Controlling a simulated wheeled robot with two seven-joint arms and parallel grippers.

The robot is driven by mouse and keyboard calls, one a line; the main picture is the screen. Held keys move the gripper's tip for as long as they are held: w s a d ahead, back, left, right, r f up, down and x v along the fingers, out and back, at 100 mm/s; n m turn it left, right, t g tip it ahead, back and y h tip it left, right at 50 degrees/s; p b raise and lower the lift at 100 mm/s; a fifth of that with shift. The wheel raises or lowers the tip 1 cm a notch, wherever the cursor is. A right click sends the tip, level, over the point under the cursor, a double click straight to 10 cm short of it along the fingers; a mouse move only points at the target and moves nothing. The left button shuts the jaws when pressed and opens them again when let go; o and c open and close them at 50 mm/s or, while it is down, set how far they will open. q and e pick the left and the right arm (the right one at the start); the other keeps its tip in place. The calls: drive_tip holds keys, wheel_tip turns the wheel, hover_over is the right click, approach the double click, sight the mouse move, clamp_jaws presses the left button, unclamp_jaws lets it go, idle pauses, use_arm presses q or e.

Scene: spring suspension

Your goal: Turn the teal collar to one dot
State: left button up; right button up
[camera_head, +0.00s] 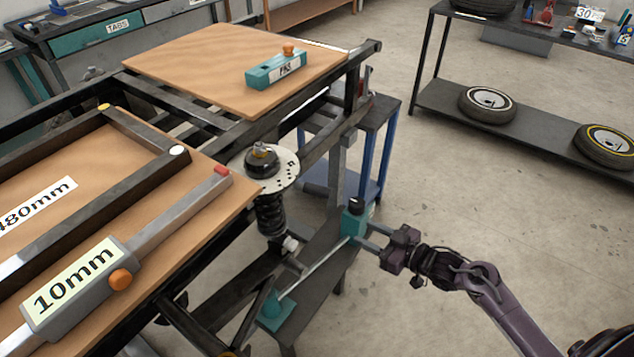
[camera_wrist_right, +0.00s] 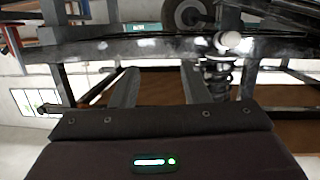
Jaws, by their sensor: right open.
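The black coil spring (camera_head: 271,213) hangs at the frame's right side, under a round white plate (camera_head: 269,170) with dark marks and a dark top cap. It also shows in the right wrist view (camera_wrist_right: 220,80), beyond and right of the fingers. I cannot make out a teal collar on the spring or its dots. A teal block (camera_head: 354,222) with a black knob stands right of the spring. My right gripper (camera_head: 367,236) is open beside this block in the head view. No object shows held between its fingers (camera_wrist_right: 160,88). My left gripper is out of view.
A thin rod (camera_head: 318,265) runs down from the teal block to a teal foot (camera_head: 274,312). A wooden board with a 10mm gauge (camera_head: 75,287) lies left. Floor at right is clear before a wheel rack (camera_head: 520,124).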

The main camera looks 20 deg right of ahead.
wheel_tip(320, 180, up, 9)
drive_tip(key=a+n+y, duration=0.3)
drive_tip(key=n+g+y, duration=0.2)
drive_tip(key=n+y, duration=0.1)
approach(317, 190)
drive_tip(key=w+a, duration=0.2)
drive_tip(key=x, duration=0.2)
drive_tip(key=p+x, duration=0.1)
drive_tip(key=x, duration=0.1)
drive_tip(key=p+x, duration=0.1)
drive_tip(key=x, duration=0.1)
drive_tip(key=shift+w+a+f, duration=0.2)
drive_tip(key=shift+w+f, duration=0.15)
drive_tip(key=shift+w+a, duration=0.2)
drive_tip(key=shift+a, duration=0.1)
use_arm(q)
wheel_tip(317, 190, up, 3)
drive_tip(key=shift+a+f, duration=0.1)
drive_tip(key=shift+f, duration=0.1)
use_arm(e)
drive_tip(key=shift+f, duration=0.1)
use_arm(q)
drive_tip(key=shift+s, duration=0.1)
use_arm(e)
drive_tip(key=shift+c, duration=0.3)
clamp_jaws()
